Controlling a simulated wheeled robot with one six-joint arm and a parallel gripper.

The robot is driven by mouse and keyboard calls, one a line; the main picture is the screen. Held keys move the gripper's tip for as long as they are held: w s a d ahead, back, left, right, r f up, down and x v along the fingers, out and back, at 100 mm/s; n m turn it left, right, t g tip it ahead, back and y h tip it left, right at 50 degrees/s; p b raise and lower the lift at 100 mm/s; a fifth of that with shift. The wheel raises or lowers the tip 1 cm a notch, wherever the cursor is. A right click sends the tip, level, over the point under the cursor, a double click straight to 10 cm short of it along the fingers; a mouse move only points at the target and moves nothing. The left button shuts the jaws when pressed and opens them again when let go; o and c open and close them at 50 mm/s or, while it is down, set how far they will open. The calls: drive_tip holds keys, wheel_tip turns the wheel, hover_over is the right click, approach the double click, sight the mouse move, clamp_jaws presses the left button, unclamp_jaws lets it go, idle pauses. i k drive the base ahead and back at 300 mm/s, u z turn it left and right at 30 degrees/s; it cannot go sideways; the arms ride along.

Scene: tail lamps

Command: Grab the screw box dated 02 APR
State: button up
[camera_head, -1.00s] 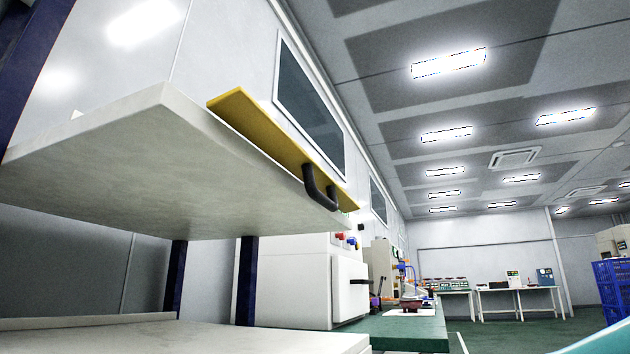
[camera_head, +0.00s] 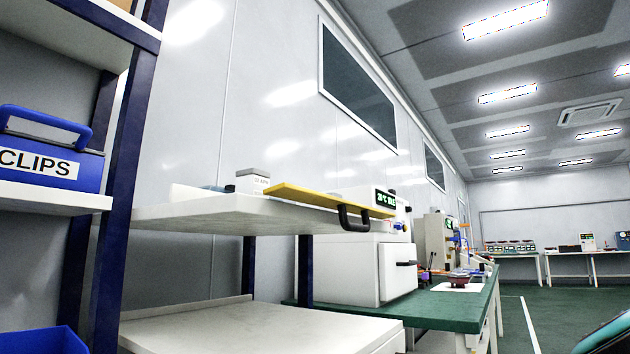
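No box with a readable 02 APR date shows in the head view. A blue box (camera_head: 45,150) with a handle and a white CLIPS label stands on a shelf at the left. A small grey box (camera_head: 253,181) with lettering too small to read stands at the back of the white upper shelf (camera_head: 215,215). My gripper is not in view.
A yellow board (camera_head: 325,199) with a black handle (camera_head: 351,218) lies along the upper shelf's edge. A lower white surface (camera_head: 250,333) is bare. Behind are a white machine (camera_head: 345,268) and a green bench (camera_head: 450,305). Green floor (camera_head: 560,315) is open at right.

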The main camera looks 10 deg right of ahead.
sight(251, 181)
drive_tip(key=k, duration=0.45)
drive_tip(key=z, duration=1.05)
drive_tip(key=i, duration=0.8)
drive_tip(key=u, duration=1.55)
